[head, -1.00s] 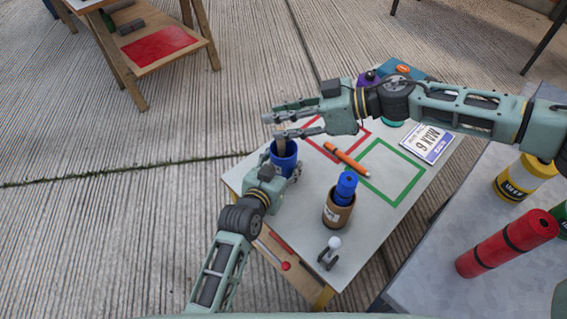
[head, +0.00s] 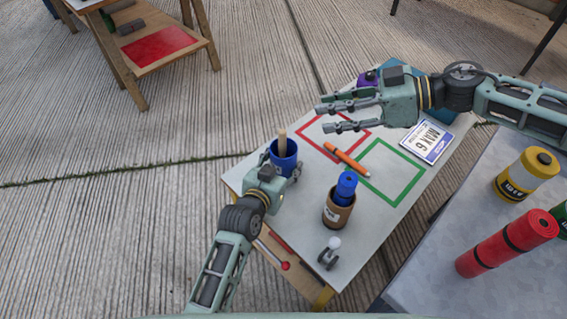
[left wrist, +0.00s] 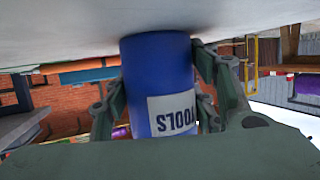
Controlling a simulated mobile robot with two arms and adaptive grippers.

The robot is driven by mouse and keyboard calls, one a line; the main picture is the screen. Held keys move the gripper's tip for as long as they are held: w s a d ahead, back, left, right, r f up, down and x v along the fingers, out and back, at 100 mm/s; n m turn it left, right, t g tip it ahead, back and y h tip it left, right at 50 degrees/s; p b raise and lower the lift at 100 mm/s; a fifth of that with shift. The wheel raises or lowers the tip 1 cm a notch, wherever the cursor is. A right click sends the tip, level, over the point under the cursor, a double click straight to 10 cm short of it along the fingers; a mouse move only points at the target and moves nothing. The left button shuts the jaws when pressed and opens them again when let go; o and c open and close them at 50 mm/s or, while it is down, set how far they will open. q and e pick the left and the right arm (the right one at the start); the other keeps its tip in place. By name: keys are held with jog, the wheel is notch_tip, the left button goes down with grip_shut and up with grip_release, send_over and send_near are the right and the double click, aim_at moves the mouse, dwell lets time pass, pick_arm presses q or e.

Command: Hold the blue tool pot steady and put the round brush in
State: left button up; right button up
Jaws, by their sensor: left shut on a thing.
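The blue tool pot (head: 284,163) stands upright near the left corner of the table. My left gripper (head: 281,172) is shut around it. The left wrist view shows the pot (left wrist: 158,85) with its "TOOLS" label between my left fingers (left wrist: 160,95). The round brush (head: 282,142) stands in the pot with its pale wooden handle sticking up above the rim; its lower part is hidden inside. My right gripper (head: 333,115) is open and empty above the table, to the right of the pot and apart from the brush.
A grey table with red (head: 507,243) and yellow (head: 526,175) cylinders stands at right.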

pick_arm(q)
jog(key=shift+c, duration=0.2)
jog(key=o, duration=1.5)
jog(key=v, duration=1.2)
